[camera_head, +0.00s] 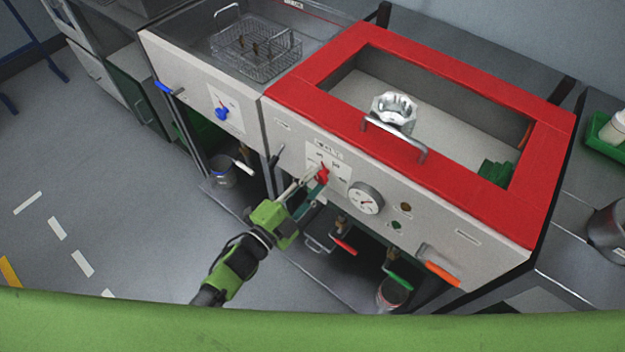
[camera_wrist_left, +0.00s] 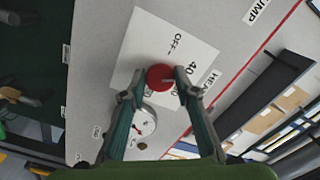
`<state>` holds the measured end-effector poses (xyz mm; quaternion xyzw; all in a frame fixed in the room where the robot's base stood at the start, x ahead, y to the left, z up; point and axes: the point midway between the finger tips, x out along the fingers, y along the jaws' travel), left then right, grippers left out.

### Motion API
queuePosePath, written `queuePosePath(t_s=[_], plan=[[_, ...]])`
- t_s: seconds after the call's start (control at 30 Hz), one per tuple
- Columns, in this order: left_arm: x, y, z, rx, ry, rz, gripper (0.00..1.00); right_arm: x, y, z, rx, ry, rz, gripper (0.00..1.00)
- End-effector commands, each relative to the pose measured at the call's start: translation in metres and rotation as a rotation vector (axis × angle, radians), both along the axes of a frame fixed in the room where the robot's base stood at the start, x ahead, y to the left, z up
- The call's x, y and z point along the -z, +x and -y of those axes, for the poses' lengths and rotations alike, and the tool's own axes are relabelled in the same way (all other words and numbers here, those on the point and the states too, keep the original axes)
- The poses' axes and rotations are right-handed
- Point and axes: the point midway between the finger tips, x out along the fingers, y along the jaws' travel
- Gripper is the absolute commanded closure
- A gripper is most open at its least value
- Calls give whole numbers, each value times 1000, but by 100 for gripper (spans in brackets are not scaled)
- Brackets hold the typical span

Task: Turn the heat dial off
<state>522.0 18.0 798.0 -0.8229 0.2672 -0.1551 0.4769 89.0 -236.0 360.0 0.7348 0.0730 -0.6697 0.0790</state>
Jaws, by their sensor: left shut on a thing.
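The heat dial is a red knob (camera_head: 322,175) on a white label plate (camera_head: 338,168) on the front of the red-topped machine. It also shows in the left wrist view (camera_wrist_left: 160,77), where the plate around it reads OFF and 40. My left gripper (camera_head: 314,180) reaches it from the front left. In the left wrist view its two fingers (camera_wrist_left: 158,84) stand on either side of the knob and are shut on it. The knob's pointer is not clear, so its setting cannot be told. My right gripper is not in view.
A round gauge (camera_head: 366,198) sits just right of the dial. A blue knob (camera_head: 222,113) is on the left unit. Red (camera_head: 344,246) and orange (camera_head: 442,273) handles are lower right. A metal part (camera_head: 394,110) with a bar handle is on the red-rimmed tank (camera_head: 440,75). The floor at left is clear.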

Motion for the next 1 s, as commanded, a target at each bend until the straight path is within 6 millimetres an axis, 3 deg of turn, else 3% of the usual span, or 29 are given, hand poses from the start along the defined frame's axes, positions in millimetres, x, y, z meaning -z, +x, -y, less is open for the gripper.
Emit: queuePosePath(t_s=[1.0], plan=[[-1, 0, 3, 4, -735, -527, 93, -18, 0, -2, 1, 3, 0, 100]])
